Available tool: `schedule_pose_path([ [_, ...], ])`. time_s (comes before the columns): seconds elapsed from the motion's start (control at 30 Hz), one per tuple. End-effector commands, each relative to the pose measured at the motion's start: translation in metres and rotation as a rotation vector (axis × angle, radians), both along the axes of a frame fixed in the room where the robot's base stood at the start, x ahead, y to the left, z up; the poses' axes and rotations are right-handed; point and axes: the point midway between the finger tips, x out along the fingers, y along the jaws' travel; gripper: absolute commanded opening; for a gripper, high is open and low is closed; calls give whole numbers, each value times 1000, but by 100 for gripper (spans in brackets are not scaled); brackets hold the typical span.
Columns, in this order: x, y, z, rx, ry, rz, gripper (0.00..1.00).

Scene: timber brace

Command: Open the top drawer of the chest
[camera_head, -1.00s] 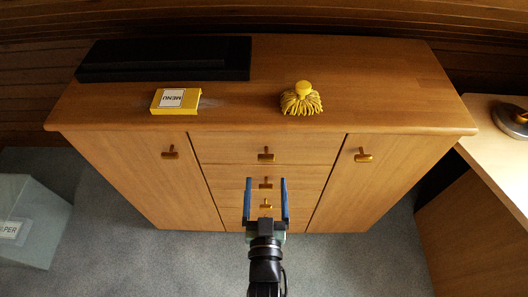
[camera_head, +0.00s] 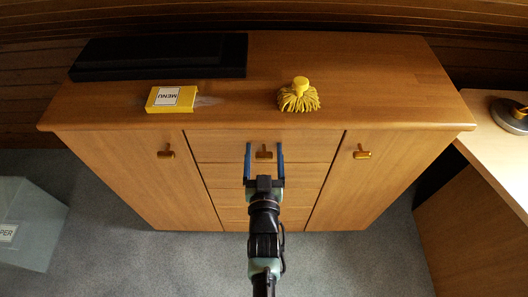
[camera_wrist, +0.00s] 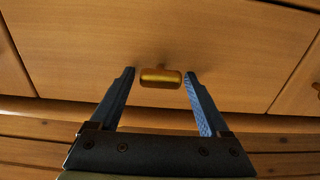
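The wooden chest (camera_head: 115,180) has a column of drawers between two side doors. The top drawer (camera_head: 220,147) is shut and carries a small brass handle (camera_head: 264,154). My gripper (camera_head: 264,150) is open in front of the top drawer, with one blue finger on each side of the handle. In the wrist view the handle (camera_wrist: 161,78) lies between the fingertips of my gripper (camera_wrist: 158,80), with a gap on both sides. Whether the fingertips touch the drawer front cannot be told. The lower drawer handles are hidden behind my arm.
On the chest top are a black flat box (camera_head: 160,57), a yellow menu box (camera_head: 171,98) and a yellow mop-like brush (camera_head: 299,95). Side doors have brass handles (camera_head: 166,152). A pale bin (camera_head: 30,222) stands at left, a desk (camera_head: 490,130) at right. Carpet in front is clear.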

Motion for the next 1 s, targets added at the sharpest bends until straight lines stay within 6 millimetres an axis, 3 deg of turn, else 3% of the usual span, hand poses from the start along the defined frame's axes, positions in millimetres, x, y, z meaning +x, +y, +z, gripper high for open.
schedule_pose_path([
  [0.07, 0, 0, 0, 0, 0, 0, 63],
  [0.4, 0, 0, 0, 0, 0, 0, 2],
  [0.8, -2, 0, 0, 0, 0, 0, 0],
  [1.0, -19, 0, 1, -2, 2, 0, 0],
])
